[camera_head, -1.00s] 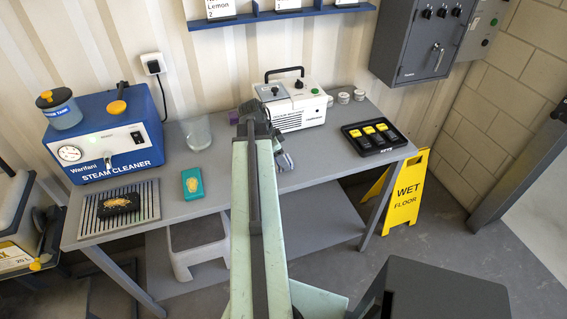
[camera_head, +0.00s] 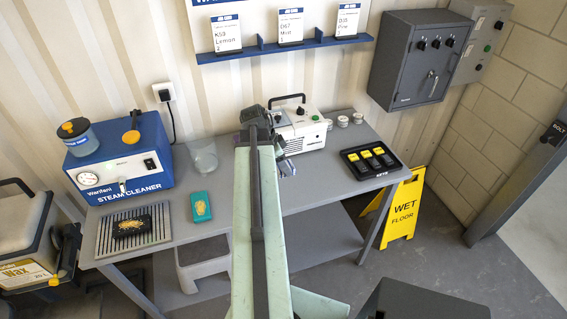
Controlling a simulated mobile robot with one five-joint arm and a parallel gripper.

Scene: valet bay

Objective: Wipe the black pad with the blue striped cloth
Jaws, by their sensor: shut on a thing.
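The black pad (camera_head: 131,226) lies on the slatted grey tray (camera_head: 160,215) at the left end of the bench, with yellowish residue on its top. My gripper (camera_head: 286,167) is at the far end of my arm, over the middle of the bench, right of the pad and well apart from it. It is partly hidden by the arm and is shut on a small grey-blue thing. I cannot make out stripes on it. No blue striped cloth shows clearly anywhere else.
A teal pad (camera_head: 200,206) with yellow residue lies between tray and arm. A blue steam cleaner (camera_head: 120,165) and a clear cup (camera_head: 203,155) stand behind. A white machine (camera_head: 300,130) and a black tray (camera_head: 368,170) are to the right. The bench front between teal pad and tray is clear.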

